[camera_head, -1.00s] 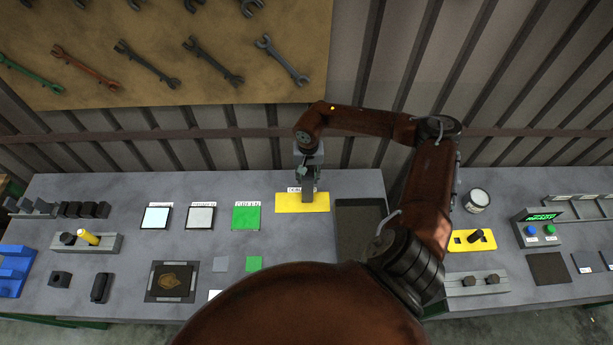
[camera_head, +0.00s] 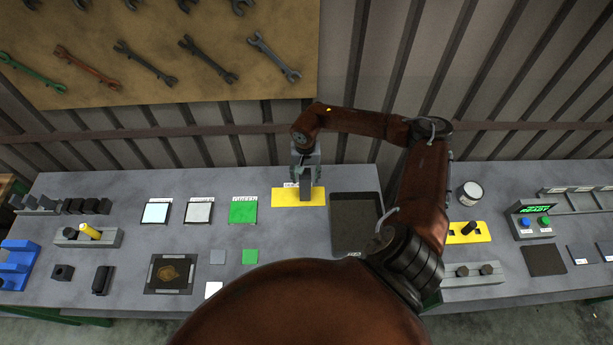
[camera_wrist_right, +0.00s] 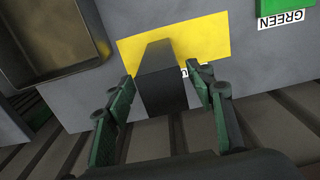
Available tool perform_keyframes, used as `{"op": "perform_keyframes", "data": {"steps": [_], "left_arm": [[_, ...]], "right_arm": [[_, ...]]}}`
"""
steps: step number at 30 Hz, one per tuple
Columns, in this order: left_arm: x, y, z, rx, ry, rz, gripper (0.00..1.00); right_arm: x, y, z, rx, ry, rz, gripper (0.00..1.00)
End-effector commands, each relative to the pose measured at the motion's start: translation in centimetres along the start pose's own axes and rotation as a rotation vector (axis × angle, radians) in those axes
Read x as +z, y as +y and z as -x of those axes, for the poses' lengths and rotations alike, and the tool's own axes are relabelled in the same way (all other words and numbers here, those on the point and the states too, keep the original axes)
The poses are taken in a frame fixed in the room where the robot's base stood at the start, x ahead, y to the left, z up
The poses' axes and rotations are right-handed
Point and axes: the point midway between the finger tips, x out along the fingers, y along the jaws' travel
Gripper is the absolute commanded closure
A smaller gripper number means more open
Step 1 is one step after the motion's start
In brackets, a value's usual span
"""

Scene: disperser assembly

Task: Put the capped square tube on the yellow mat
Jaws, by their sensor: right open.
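The capped square tube (camera_wrist_right: 162,84) is a dark grey block standing on the yellow mat (camera_wrist_right: 205,38) in the right wrist view. In the head view the tube (camera_head: 306,187) shows just below my right gripper (camera_head: 305,172), over the yellow mat (camera_head: 284,197). In the right wrist view my right gripper (camera_wrist_right: 165,92) is open, with a green-padded finger on each side of the tube and gaps beside it. Its cap cannot be told apart from its body. My left gripper is not in view.
A dark empty tray (camera_head: 355,245) stands right of the mat. A green square (camera_head: 243,212) and two pale squares lie to its left. The yellow plate with a dark peg (camera_head: 468,232) is further right. The ribbed wall rises close behind the table.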

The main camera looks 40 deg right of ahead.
Motion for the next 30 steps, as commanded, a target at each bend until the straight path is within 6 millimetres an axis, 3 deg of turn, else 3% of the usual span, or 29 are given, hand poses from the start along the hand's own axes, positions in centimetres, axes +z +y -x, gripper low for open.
{"op": "perform_keyframes", "data": {"steps": [3, 7, 14, 21, 30], "left_arm": [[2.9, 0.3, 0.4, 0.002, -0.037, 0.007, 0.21], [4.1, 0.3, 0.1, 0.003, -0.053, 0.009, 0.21], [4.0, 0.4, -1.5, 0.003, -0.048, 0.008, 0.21], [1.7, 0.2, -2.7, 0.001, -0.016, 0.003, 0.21], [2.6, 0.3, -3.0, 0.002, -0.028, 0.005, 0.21]], "right_arm": [[0.0, 0.0, 0.2, 0.000, 0.000, -0.001, 0.50], [-0.2, 0.1, 1.3, 0.000, 0.004, -0.002, 0.50], [-0.2, 0.1, 5.9, -0.001, 0.006, 0.000, 0.50], [-0.1, 0.1, 10.4, -0.001, 0.003, -0.002, 0.50], [0.0, 0.1, 12.3, 0.000, 0.001, -0.001, 0.50]]}}
